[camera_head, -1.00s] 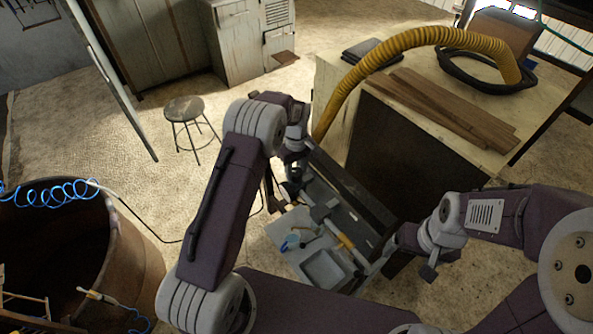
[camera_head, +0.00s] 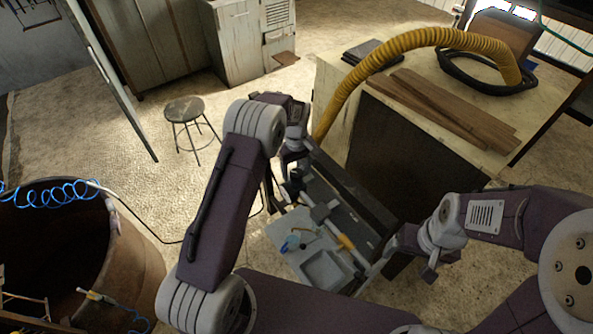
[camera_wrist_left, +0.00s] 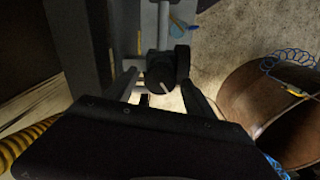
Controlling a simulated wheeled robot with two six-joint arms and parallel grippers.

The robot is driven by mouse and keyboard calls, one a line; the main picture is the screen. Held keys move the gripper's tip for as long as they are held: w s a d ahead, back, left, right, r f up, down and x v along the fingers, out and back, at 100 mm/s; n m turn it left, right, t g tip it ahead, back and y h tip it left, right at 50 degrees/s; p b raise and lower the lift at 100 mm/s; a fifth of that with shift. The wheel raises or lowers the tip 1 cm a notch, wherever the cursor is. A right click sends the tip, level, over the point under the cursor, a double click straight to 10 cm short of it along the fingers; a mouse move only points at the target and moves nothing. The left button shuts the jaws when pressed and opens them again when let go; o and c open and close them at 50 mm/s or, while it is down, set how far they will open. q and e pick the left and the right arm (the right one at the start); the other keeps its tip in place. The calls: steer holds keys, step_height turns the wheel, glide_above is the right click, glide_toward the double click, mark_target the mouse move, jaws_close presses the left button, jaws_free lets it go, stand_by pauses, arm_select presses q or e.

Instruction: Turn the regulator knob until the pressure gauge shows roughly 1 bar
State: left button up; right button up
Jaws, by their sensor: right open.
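The regulator knob (camera_wrist_left: 160,75) is dark and round with a pale pointer mark, in the middle of the left wrist view. My left gripper (camera_wrist_left: 160,82) has one finger on each side of it, and the fingers look apart from the knob. A dark round part beside the knob (camera_wrist_left: 182,62) may be the pressure gauge seen from its side; no dial face or reading shows. In the head view my left gripper (camera_head: 291,185) is over the far left end of the bench, hiding most of the regulator. My right gripper (camera_head: 408,262) is open and empty, right of the bench.
A wooden cabinet with a yellow hose (camera_head: 400,42) stands behind. A rusty barrel (camera_head: 135,262) is at left, a stool (camera_head: 184,108) further back on open floor.

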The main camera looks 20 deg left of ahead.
mark_target(296, 172)
arm_select(q)
step_height(296, 172, up, 8)
steer(key=shift+f+b, duration=0.1)
steer(key=shift+b, duration=0.95)
steer(key=shift+r, duration=0.65)
steer(key=s+r+b, duration=0.3)
steer(key=s, duration=0.7)
steer(key=s+a+f+m+t+b, duration=0.1)
steer(key=s+f+m, duration=0.7)
steer(key=s, duration=0.6)
steer(key=shift+s+a+f, duration=0.15)
steer(key=shift+a+f, duration=0.05)
steer(key=shift+f, duration=0.65)
